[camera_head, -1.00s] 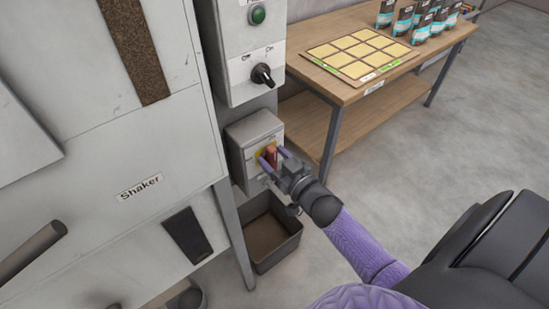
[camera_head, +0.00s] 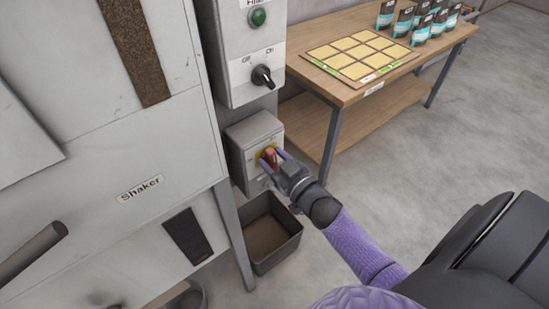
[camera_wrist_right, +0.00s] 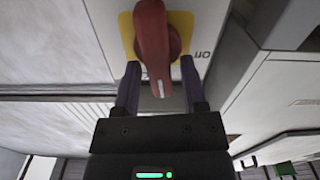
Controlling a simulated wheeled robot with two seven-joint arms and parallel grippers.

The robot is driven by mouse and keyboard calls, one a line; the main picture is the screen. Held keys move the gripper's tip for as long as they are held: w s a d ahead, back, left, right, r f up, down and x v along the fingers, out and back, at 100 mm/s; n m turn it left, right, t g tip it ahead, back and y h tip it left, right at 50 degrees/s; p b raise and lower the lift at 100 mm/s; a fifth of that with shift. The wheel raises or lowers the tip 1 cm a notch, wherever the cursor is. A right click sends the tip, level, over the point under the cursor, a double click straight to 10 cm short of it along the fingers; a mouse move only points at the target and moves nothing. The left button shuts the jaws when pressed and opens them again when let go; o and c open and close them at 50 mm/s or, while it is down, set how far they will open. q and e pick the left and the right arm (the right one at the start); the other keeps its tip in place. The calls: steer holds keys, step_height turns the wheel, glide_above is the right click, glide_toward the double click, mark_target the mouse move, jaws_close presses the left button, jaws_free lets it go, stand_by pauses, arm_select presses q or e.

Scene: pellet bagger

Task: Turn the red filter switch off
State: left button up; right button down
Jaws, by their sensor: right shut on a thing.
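The red filter switch (camera_head: 270,156) is a red rotary handle on a yellow plate, on the front of a small grey box (camera_head: 243,137). My right gripper (camera_head: 272,163) is at the switch with its purple fingers on either side of the handle, shut on it. In the right wrist view the red handle (camera_wrist_right: 153,45) shows between the two fingers (camera_wrist_right: 160,85), with a white mark near its end and part of a label beside the yellow plate. The handle looks tilted in the head view. My left gripper is not in view.
Above the switch box is a grey panel with a black knob (camera_head: 262,77) and a green button (camera_head: 258,17). A dark bin (camera_head: 290,243) stands below. The shaker cabinet (camera_head: 120,215) is at left. A wooden table (camera_head: 345,97) with a yellow grid board and several bags is at right.

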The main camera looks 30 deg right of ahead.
steer(key=n, duration=0.3)
steer(key=shift+a+f, duration=0.1)
steer(key=shift+a, duration=0.1)
steer(key=n, duration=0.4)
steer(key=shift+a+f, duration=0.2)
steer(key=shift+s+a+f+n+b, duration=0.1)
steer(key=shift+n+b, duration=0.2)
steer(key=shift+n, duration=0.6)
steer(key=n, duration=0.2)
steer(key=n+b, duration=0.1)
steer(key=n, duration=0.2)
steer(key=n+b, duration=0.1)
steer(key=n, duration=0.1)
steer(key=shift+a+f, duration=0.15)
steer(key=shift+f, duration=0.25)
steer(key=shift+n, duration=0.4)
